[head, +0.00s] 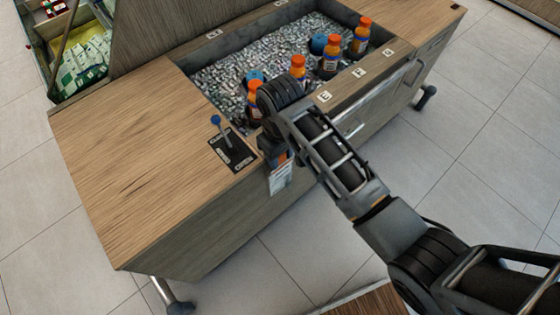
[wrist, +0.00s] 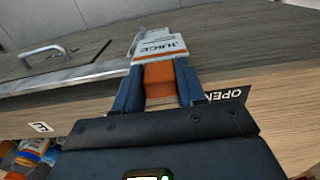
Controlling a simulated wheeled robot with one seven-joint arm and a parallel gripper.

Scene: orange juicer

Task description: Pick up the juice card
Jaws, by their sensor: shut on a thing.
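The juice card (wrist: 158,46) is white with an orange band and the word "JUICE" on it. It sticks out beyond the fingertips of my gripper (wrist: 160,82) in the wrist view. My gripper is shut on it, and an orange part shows between the two blue fingers. In the head view the white card (head: 281,178) hangs below my gripper, in front of the wooden side of the counter. My arm hides most of the gripper there. I cannot tell whether the card touches the counter.
The wooden counter (head: 110,130) holds an ice bin (head: 225,62) with several orange-capped bottles (head: 330,57). A blue-knobbed lever (head: 217,122) stands on a black plate left of my gripper. A metal handle (head: 352,128) is on the counter front. The tiled floor (head: 480,130) is open at right.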

